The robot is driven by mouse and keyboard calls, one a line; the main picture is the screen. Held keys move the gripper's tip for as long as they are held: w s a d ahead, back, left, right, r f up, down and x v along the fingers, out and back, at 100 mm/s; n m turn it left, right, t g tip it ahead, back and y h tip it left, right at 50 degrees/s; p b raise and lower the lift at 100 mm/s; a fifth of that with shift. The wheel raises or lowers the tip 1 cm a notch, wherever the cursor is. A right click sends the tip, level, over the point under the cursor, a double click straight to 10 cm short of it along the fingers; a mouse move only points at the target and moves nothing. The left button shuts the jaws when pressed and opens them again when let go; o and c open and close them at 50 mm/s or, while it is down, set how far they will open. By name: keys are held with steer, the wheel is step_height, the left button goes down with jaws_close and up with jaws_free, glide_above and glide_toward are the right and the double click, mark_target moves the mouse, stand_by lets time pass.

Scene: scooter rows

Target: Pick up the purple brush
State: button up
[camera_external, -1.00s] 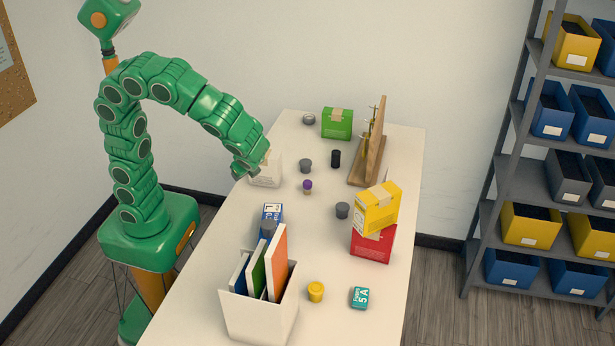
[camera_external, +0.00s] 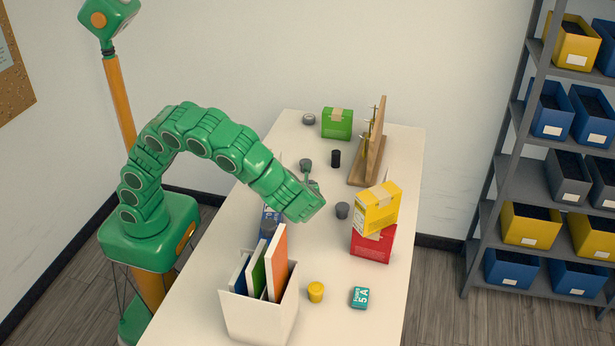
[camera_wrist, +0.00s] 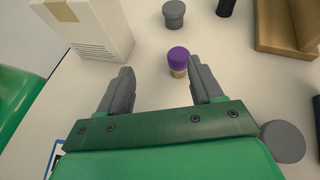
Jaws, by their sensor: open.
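The purple brush (camera_wrist: 179,56) stands upright on the white table, with a purple top and a tan lower part. In the wrist view it is a little beyond my fingertips, in line with the gap and nearer the right finger. My gripper (camera_wrist: 163,78) is open and empty. In the external view my gripper (camera_external: 312,184) is low over the middle of the table, and the arm and gripper hide the brush there.
A white box (camera_wrist: 96,26) stands left of the brush. A grey stopper-like piece (camera_wrist: 174,13) is behind it, and another grey round piece (camera_wrist: 283,141) is right of my gripper. A yellow box (camera_external: 377,208) sits on a red box (camera_external: 371,243) to the right. A wooden rack (camera_external: 368,158) stands farther back.

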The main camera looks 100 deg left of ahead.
steer(key=shift+w+f+m, duration=0.4)
steer(key=shift+w+f, duration=0.3)
steer(key=shift+w, duration=0.25)
steer(key=shift+s+a+f+y, duration=0.15)
steer(key=shift+s+a+f, duration=0.1)
steer(key=shift+a, duration=0.35)
steer(key=shift+s+a+f+y, duration=0.15)
steer(key=shift+a+f, duration=0.1)
steer(key=shift+a, duration=0.35)
steer(key=shift+w+x, duration=0.15)
steer(key=shift+x, duration=1.15)
steer(key=shift+w+x, duration=0.1)
steer(key=shift+x, duration=1.15)
steer(key=shift+f, duration=0.2)
steer(key=c, duration=1.1)
steer(key=shift+o, duration=0.2)
steer(key=shift+r, duration=0.1)
